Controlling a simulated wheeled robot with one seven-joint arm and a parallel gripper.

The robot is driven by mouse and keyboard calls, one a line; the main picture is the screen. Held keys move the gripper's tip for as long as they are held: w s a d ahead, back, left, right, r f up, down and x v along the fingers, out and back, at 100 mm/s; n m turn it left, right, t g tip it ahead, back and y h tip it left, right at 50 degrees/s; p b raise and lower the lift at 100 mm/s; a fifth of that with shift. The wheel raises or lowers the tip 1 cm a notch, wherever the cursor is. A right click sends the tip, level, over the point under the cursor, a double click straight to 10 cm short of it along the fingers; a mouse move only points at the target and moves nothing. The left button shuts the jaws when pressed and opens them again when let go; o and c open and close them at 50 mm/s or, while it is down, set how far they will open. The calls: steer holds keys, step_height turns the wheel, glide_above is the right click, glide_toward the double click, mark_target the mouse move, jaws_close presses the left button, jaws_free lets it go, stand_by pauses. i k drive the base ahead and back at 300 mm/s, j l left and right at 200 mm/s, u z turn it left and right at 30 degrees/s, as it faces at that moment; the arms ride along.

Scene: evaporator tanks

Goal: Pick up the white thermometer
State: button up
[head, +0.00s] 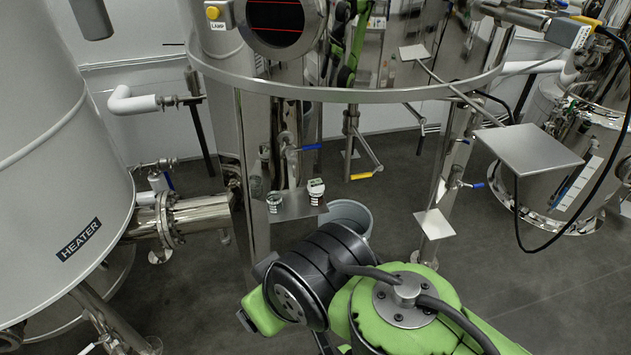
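A small white round-headed device (316,187), which looks like the white thermometer, stands on a small steel shelf (295,207) below the large steel tank. It is too small to read its face. A similar small device with a dark green and white head (274,199) stands to its left on the same shelf. My green and black arm is folded in the lower middle, in front of and below the shelf. My gripper does not show, so its opening cannot be seen.
A grey bucket (352,213) stands behind my arm. The grey heater tank (70,180) and its steel pipe (195,217) are on the left. Steel plates (527,149) and (434,223) stick out on the right. Dark floor (540,290) is clear at lower right.

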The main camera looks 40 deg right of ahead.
mark_target(316, 187)
steer(key=z, duration=1.3)
steer(key=i+j+u, duration=0.1)
steer(key=i+u, duration=0.15)
steer(key=u, duration=0.2)
steer(key=i+u, duration=0.4)
steer(key=i+l+u, duration=0.1)
steer(key=u, duration=0.35)
steer(key=i, duration=0.05)
